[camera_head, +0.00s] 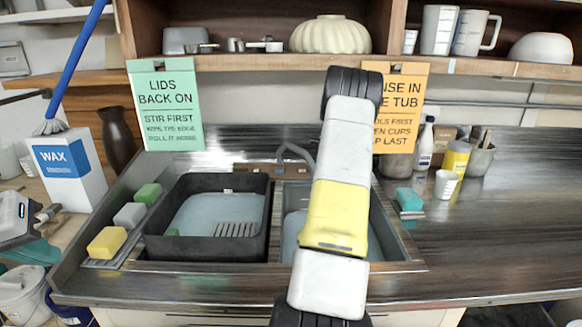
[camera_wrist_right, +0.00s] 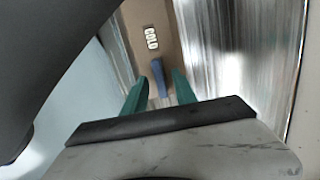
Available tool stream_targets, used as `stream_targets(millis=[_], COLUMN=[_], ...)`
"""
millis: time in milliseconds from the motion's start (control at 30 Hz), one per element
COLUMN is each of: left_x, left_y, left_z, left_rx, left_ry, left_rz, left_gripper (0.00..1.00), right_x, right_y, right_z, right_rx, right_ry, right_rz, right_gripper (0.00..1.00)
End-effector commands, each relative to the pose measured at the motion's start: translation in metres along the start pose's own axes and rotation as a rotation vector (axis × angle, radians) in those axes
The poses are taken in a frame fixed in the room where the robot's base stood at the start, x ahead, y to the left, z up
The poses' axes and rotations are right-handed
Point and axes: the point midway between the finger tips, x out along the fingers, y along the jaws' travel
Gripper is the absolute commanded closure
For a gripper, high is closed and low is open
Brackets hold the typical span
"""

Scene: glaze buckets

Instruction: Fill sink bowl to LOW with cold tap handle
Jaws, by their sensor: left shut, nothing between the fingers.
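The sink bowl (camera_head: 294,222) shows a pale blue-grey floor, partly covered by my right arm; I cannot tell a water level or a LOW mark. A grey curved spout (camera_head: 296,149) stands behind it. In the right wrist view the blue cold tap handle (camera_wrist_right: 158,70) stands by a COLD label (camera_wrist_right: 151,38) on a brown strip. My right gripper (camera_wrist_right: 160,80) is open, its green fingers either side of the handle's near end; contact is unclear. In the head view my right gripper is hidden behind its arm. My left gripper (camera_head: 38,251) is shut and empty at the left edge.
A black tub (camera_head: 154,232) sits in the left side of the sink. Several sponges (camera_head: 107,242) line the left rim. Two hanging signs (camera_head: 164,105) and a shelf (camera_head: 240,64) are above the back. The right counter (camera_head: 490,235) is mostly clear.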

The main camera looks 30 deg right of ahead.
Motion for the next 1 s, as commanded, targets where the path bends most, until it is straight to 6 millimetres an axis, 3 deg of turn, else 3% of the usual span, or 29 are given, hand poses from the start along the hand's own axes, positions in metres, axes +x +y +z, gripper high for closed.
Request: stream_targets(millis=[433, 1000], left_x=[0.0, 0.0], left_y=[0.0, 0.0], left_z=[0.0, 0.0], left_rx=[0.0, 0.0], left_ry=[0.0, 0.0], left_rz=[0.0, 0.0], left_gripper=[1.0, 1.0], right_x=[-0.067, -0.074], right_y=[-0.001, 0.0], right_z=[0.0, 0.0], right_rx=[0.001, 0.001], right_ry=[0.0, 0.0], right_rz=[-0.001, 0.0], right_gripper=[0.66, 0.66])
